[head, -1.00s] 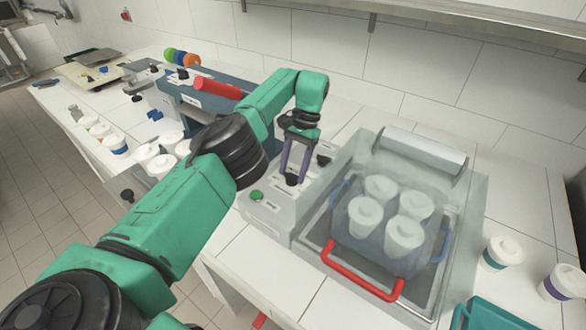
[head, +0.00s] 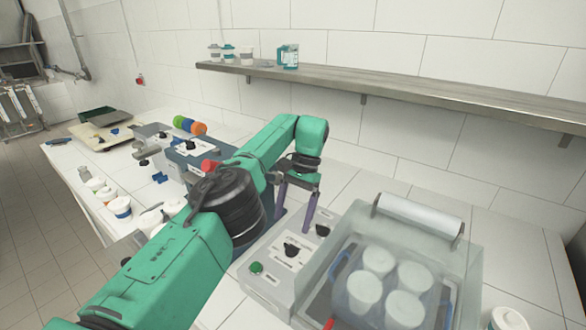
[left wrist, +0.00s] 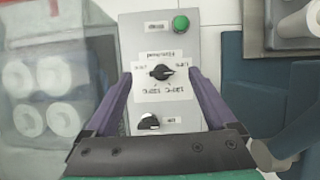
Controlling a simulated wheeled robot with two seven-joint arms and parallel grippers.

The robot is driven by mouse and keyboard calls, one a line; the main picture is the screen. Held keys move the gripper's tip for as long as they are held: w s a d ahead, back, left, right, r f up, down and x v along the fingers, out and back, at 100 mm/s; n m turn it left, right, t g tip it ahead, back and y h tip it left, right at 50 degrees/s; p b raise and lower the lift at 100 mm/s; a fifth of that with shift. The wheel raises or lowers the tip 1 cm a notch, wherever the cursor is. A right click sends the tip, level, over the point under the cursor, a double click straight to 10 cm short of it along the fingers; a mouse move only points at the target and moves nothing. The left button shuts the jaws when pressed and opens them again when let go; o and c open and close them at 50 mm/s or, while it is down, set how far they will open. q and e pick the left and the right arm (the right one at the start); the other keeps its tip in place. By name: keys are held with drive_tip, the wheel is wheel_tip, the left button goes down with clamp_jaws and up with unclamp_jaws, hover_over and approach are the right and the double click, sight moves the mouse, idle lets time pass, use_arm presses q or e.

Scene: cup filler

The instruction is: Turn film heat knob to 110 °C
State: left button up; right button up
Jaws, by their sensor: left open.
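The film heat knob (head: 291,250) is a black knob on a white temperature dial on the grey control panel. In the left wrist view the knob (left wrist: 160,72) appears between the fingertips, with upside-down dial lettering around it. Which mark it points to is too small to tell. My left gripper (head: 293,222) is open and empty, its two purple fingers above and behind the knob, apart from it. The fingers flank the dial in the left wrist view (left wrist: 161,77). My right gripper is out of view.
A green button (head: 256,267) and a second black knob (head: 323,230) share the panel. A clear-covered machine with white cups (head: 378,261) stands right of it. A metal shelf (head: 400,85) runs along the wall. Several cups stand at the left of the counter.

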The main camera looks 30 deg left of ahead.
use_arm(q)
wheel_tip(320, 180, up, 11)
drive_tip(key=p, duration=0.8)
drive_tip(key=shift+r, duration=0.15)
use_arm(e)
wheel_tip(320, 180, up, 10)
